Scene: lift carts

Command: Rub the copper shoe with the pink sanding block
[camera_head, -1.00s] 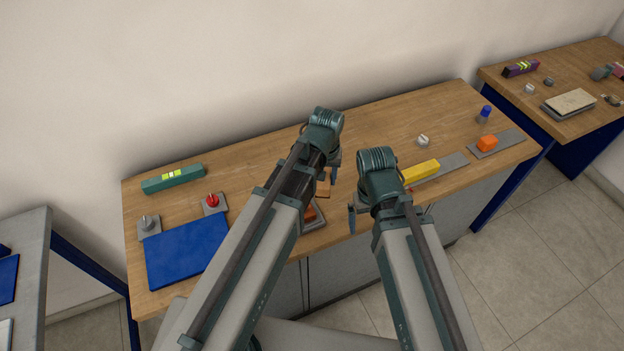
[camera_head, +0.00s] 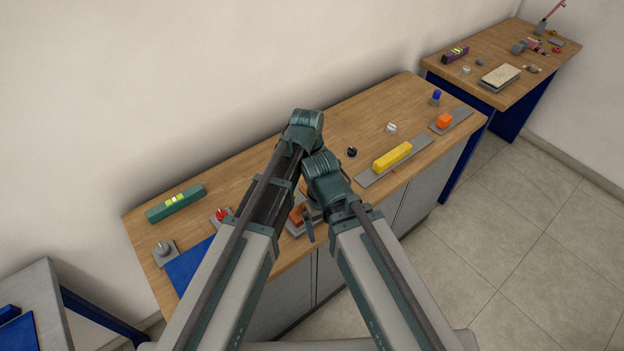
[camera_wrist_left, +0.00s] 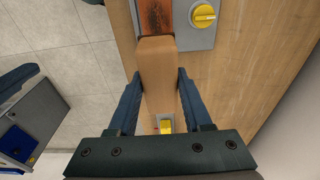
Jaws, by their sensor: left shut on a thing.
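The copper shoe (camera_wrist_left: 156,14) is a dark, streaked copper-brown slab on a grey plate (camera_wrist_left: 195,38) with a yellow knob, at the top of the left wrist view. In the head view the copper shoe (camera_head: 297,214) shows partly behind my left arm. My left gripper (camera_wrist_left: 158,78) is shut on a tan, faintly pinkish block (camera_wrist_left: 157,62), which I take for the sanding block. The block's far end meets the shoe's near end in the picture; I cannot tell whether they touch. My right gripper (camera_head: 309,222) hangs close by the shoe's plate; its jaws are unclear.
A yellow bar (camera_head: 392,156), black knob (camera_head: 352,152), white knob (camera_head: 391,128), orange block (camera_head: 443,121) and blue-topped cylinder (camera_head: 436,98) stand to the right. A green level (camera_head: 176,204), red knob (camera_head: 221,214) and blue mat (camera_head: 188,268) lie left. Another bench (camera_head: 508,92) stands far right.

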